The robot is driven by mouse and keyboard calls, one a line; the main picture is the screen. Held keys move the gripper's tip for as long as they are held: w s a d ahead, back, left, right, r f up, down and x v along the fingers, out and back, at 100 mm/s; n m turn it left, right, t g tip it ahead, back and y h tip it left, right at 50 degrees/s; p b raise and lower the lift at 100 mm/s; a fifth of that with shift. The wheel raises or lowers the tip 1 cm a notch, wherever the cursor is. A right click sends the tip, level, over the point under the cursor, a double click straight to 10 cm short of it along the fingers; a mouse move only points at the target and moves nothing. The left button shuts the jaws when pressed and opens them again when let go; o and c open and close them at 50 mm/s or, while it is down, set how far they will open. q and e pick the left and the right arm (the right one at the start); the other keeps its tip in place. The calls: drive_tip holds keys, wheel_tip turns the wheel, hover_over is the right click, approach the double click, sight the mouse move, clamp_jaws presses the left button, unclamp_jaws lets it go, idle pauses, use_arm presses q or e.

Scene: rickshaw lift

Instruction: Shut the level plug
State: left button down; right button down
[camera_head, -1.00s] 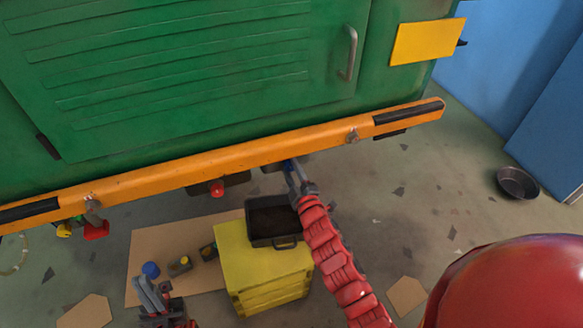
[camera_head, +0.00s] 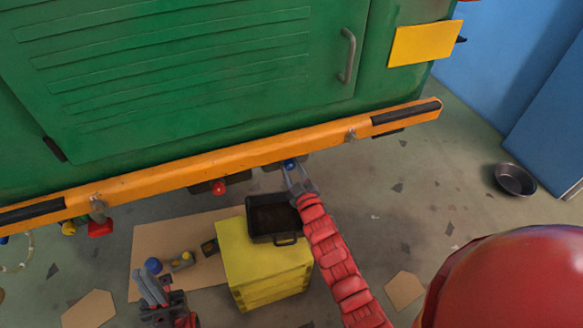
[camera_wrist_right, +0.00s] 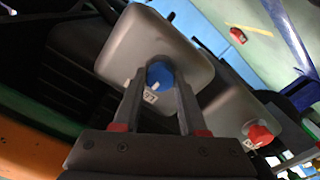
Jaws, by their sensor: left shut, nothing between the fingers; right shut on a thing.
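A blue plug (camera_wrist_right: 160,75) sits in a grey housing (camera_wrist_right: 150,40) with a small white tag marked 77 beside it. My right gripper (camera_wrist_right: 158,88) is shut on the blue plug, a finger on each side. In the head view the blue plug (camera_head: 290,164) shows below the orange bumper, at the tips of my right gripper (camera_head: 291,169). A red plug (camera_head: 218,187) on a second housing sits to its left and also shows in the right wrist view (camera_wrist_right: 260,134). My left gripper (camera_head: 150,284) is shut and empty, low over the floor at the left.
The orange bumper (camera_head: 250,152) of the green vehicle (camera_head: 200,80) runs above the plugs. A black tray (camera_head: 275,240) rests on a yellow box (camera_head: 240,255). Several small parts lie on cardboard (camera_head: 215,270). A dark bowl (camera_head: 515,180) stands on open floor at right.

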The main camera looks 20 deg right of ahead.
drive_tip(key=shift+c, duration=2.2)
unclamp_jaws()
drive_tip(key=s, duration=1.7)
drive_tip(key=shift+s+d, duration=0.25)
drive_tip(key=shift+d, duration=0.1)
